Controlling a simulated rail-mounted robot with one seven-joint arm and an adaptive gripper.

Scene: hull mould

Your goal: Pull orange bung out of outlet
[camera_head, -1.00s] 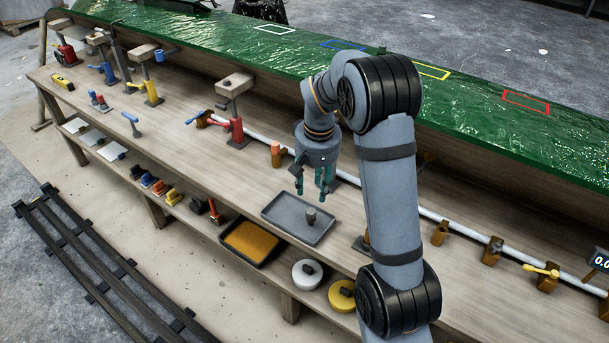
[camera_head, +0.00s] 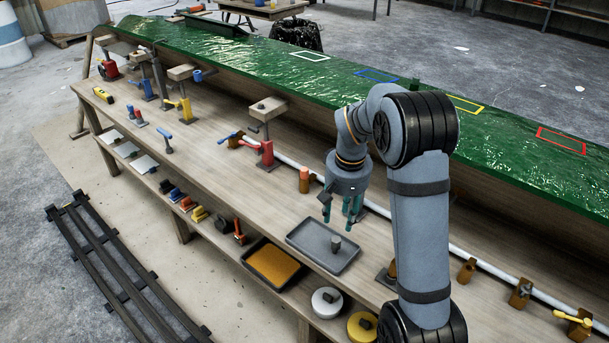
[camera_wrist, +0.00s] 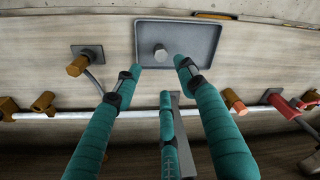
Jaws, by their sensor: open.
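The orange bung (camera_head: 304,174) is an upright orange cylinder on the brown outlet (camera_head: 304,187), at the back of the bench beside the white pipe. In the wrist view the bung (camera_wrist: 235,101) is right of my fingers, close to the pipe. My gripper (camera_head: 343,203) hangs over the bench, right of the bung and a little nearer the bench's front edge. Its green fingers are spread and empty. In the wrist view the open fingers (camera_wrist: 160,72) point toward the tray, apart from the bung.
A grey tray (camera_head: 298,240) holds a grey peg (camera_head: 336,242). A red clamp stand (camera_head: 267,155) stands left of the bung. Several brown fittings, such as one at the right (camera_head: 466,270), line the pipe. The green hull mould (camera_head: 250,52) runs behind the bench.

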